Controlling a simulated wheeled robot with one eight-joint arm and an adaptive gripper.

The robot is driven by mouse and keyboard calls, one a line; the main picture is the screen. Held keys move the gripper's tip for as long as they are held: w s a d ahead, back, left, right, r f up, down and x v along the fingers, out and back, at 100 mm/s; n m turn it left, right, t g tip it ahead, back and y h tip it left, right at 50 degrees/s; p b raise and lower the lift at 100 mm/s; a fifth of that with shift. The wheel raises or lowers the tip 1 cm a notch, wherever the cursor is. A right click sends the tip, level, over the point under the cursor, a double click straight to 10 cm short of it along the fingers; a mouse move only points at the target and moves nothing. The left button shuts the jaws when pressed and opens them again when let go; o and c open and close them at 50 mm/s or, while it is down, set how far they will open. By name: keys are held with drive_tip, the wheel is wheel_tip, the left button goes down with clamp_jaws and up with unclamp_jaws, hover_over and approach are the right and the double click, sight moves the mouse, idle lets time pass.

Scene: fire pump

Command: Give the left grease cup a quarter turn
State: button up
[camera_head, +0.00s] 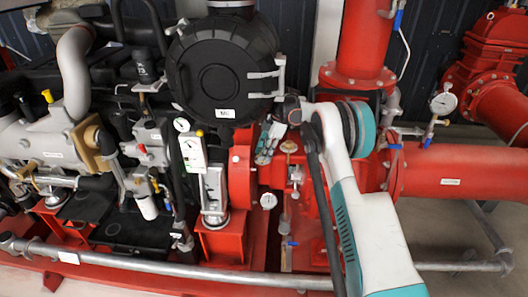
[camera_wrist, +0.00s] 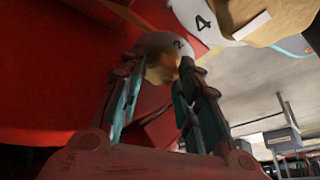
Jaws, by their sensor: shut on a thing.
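In the wrist view, a brass grease cup (camera_wrist: 160,73) with a white collar marked 2 sits between the fingertips of my gripper (camera_wrist: 161,66). The fingers stand on both sides of it and are shut on it. A larger-looking brass part (camera_wrist: 258,22) with a white ring marked 4 shows at the upper right. In the head view, my gripper (camera_head: 267,143) is at the red pump housing, left of a brass cup (camera_head: 289,147). The held cup is mostly hidden there by my gripper. The turn of the cup cannot be told.
A round black housing (camera_head: 222,78) stands close to the upper left of my gripper. A small gauge (camera_head: 268,201) sits below it. A red pipe (camera_head: 462,171) runs off to the right, and a grey rail (camera_head: 185,271) crosses in front.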

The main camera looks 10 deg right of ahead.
drive_tip(key=shift+s+m+t, duration=0.1)
drive_tip(key=shift+m+t, duration=0.7)
drive_tip(key=shift+m, duration=1.4)
drive_tip(key=o, duration=0.8)
drive_tip(key=v, duration=1.2)
drive_tip(key=shift+s, duration=0.1)
